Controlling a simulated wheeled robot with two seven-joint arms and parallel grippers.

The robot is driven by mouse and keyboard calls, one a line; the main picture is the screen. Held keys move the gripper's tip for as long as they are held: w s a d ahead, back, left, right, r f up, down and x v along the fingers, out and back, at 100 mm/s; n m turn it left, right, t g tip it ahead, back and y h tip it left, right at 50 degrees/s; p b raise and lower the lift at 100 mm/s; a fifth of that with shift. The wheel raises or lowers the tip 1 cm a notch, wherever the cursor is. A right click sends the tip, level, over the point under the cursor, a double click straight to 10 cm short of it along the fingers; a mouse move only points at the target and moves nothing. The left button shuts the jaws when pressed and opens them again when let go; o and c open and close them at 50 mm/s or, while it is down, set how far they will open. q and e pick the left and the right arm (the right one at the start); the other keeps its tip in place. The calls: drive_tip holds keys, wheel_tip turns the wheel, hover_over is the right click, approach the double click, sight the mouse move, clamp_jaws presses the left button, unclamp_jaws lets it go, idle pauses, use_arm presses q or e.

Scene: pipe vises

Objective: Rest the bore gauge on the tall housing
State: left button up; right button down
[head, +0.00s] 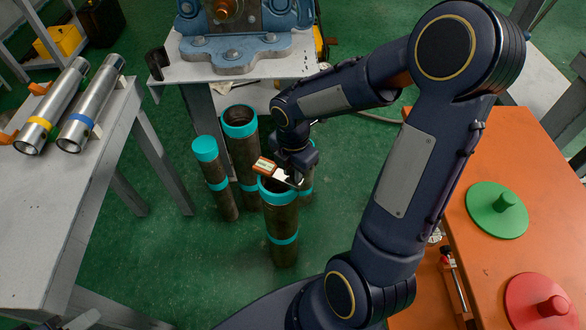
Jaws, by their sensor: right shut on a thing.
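The bore gauge (265,166), a small orange and white piece, is at the tip of my right gripper (290,176), which is shut on it. Part of the gauge is hidden by the gripper. Several upright brown cylinders with teal bands stand on the green floor. The front cylinder (281,218) has its teal rim just below the gripper and gauge; contact cannot be told. A wide, open-topped one (240,130) stands behind, a slimmer one (212,172) to the left, and another is mostly hidden behind the gripper. Which is the tall housing is not clear. My left gripper is out of view.
A grey table (60,200) at left holds two metal tubes with yellow and blue bands. A blue vise (235,50) stands on a grey bench behind the cylinders. An orange table (520,170) at right holds a green lidlike disc (488,212) and a red one (530,300).

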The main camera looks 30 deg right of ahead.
drive_tip(key=shift+f, duration=0.1)
drive_tip(key=c, duration=1.1)
unclamp_jaws()
drive_tip(key=shift+c, duration=0.2)
drive_tip(key=shift+r+p, duration=3.45)
drive_tip(key=shift+r, duration=0.1)
